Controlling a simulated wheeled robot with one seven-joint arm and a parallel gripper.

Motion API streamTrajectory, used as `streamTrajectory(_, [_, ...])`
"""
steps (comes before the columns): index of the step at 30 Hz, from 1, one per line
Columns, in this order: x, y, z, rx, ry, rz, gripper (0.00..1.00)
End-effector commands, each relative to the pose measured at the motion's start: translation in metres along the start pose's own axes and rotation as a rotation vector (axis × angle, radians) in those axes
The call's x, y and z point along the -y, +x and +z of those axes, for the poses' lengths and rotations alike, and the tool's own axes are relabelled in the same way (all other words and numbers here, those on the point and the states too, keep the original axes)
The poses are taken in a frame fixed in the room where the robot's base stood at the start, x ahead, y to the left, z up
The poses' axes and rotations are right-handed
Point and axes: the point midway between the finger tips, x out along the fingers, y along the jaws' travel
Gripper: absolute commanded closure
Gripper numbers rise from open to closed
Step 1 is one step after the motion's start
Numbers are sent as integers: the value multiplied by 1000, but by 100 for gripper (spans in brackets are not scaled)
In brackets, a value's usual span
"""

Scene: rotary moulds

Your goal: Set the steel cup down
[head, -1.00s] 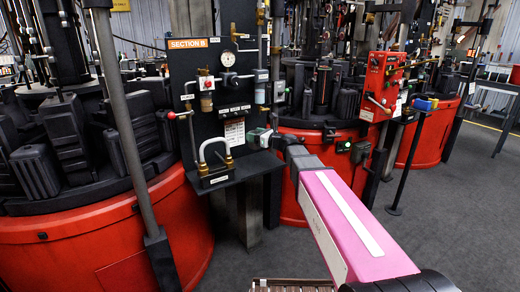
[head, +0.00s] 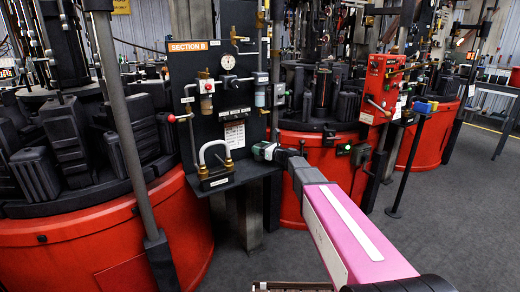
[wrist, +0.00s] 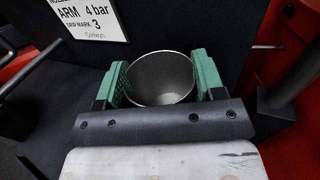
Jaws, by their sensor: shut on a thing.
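The steel cup (wrist: 160,85) sits upright-looking between the two green fingers of my gripper in the wrist view, its round open mouth toward the camera. My gripper (wrist: 160,68) is shut on it, one finger on each side. The inside of the cup looks empty. In the head view my gripper (head: 264,151) is at the right side of the Section B panel (head: 185,95), by the right end of its small black shelf (head: 252,171). The cup is hard to make out there, and I cannot tell whether its base touches anything.
A block with a silver U-shaped handle (head: 214,158) stands on the shelf's left part. A white label (wrist: 91,17) is on the panel just beyond the cup. Red mould bases (head: 110,250) stand left and behind. A red valve box (head: 381,88) is to the right.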

Motion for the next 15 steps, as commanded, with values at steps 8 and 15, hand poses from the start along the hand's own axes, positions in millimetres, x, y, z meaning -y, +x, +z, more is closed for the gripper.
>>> streamTrajectory(8, [0,0,-1,0,0,0,62])
streamTrajectory(15, [0,0,-2,0,0,0,12])
